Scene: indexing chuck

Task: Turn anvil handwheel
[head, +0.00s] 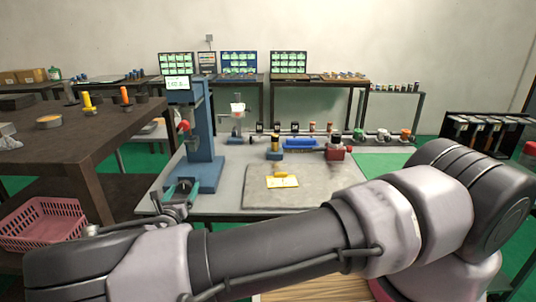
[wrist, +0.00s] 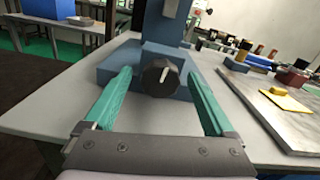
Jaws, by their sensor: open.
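The anvil handwheel is a dark round knob (wrist: 161,77) with a white mark on its face, low on the front of the blue test stand (wrist: 116,62). In the head view the stand (head: 203,130) rises at the left of the grey table, with a lit display on top. My gripper (head: 182,188) is at the stand's base there. In the wrist view my gripper (wrist: 159,80) is open, with one green finger on each side of the knob. The knob appears between the fingertips with gaps on both sides. Contact is not visible. In the head view my gripper area hides the knob.
A stone slab (head: 262,194) with a yellow plate (head: 283,182) lies right of the stand. A dark wooden bench (head: 70,145) stands close on the left, a pink basket (head: 42,222) below it. Small fixtures and a blue tray (head: 300,144) line the table's back.

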